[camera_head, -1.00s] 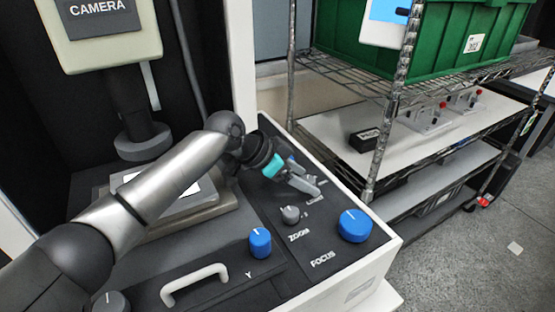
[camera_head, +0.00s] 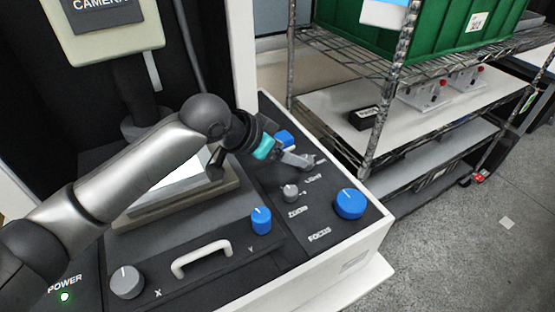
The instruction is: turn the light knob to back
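The label "LIGHT" (camera_head: 313,178) is printed on the dark control panel, just in front of my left gripper. My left gripper (camera_head: 302,161) reaches in from the left, low over the panel, with its grey fingers beside that label. The light knob cannot be made out clearly, as the fingers cover that spot. I cannot tell whether they are open or closed on it. A blue knob (camera_head: 284,137) shows partly behind the gripper. My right gripper is not in view.
A grey zoom knob (camera_head: 291,193), a large blue focus knob (camera_head: 350,204), a blue Y knob (camera_head: 261,220), a grey X knob (camera_head: 126,282) and a white handle (camera_head: 201,256) stand on the panel. A wire shelf (camera_head: 450,60) with a green crate (camera_head: 445,30) stands to the right.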

